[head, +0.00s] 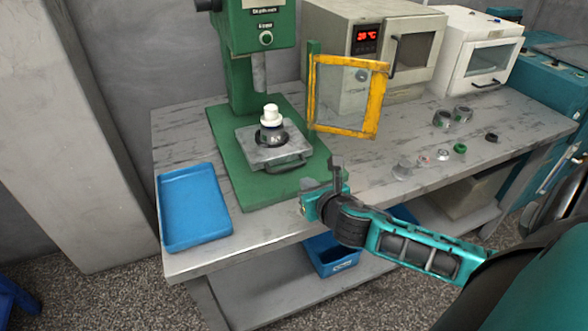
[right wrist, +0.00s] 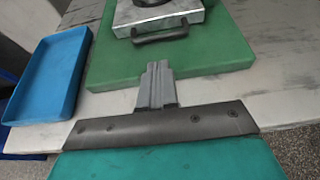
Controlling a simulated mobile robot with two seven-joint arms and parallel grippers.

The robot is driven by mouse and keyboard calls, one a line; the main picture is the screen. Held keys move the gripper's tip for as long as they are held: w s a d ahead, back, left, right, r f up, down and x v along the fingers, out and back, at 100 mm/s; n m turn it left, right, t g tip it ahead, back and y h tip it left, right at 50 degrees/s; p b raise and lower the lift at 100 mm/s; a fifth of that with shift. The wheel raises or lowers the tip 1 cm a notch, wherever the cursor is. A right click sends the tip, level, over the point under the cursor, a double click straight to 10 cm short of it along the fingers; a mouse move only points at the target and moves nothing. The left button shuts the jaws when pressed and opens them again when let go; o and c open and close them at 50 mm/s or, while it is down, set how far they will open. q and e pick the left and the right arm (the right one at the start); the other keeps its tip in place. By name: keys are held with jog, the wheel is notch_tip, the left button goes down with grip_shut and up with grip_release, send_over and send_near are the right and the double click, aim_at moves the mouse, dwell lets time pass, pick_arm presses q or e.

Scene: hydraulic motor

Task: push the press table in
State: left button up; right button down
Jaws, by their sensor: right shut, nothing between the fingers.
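The press table (head: 262,154) is a square metal plate with a dark handle on its front, on the green base of the press (head: 250,190). A dark part with a white cap (head: 271,117) stands on it, below and in front of the press ram (head: 259,72). In the right wrist view the press table (right wrist: 190,20) and its handle (right wrist: 160,36) show at the top. My left gripper is not in view.
A yellow-framed clear guard (head: 376,100) stands open right of the press, close to my right gripper. A blue tray (head: 192,207) lies at the left. Several small parts (head: 460,148) lie at the right, before the ovens (head: 420,30).

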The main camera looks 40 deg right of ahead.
aim_at(289, 169)
jog(key=x, duration=0.7)
jog(key=shift+w+d+f, duration=0.15)
jog(key=shift+w, duration=0.15)
jog(key=shift+x, duration=0.75)
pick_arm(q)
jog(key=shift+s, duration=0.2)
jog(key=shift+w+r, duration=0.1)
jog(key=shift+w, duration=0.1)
pick_arm(e)
jog(key=shift+w, duration=0.1)
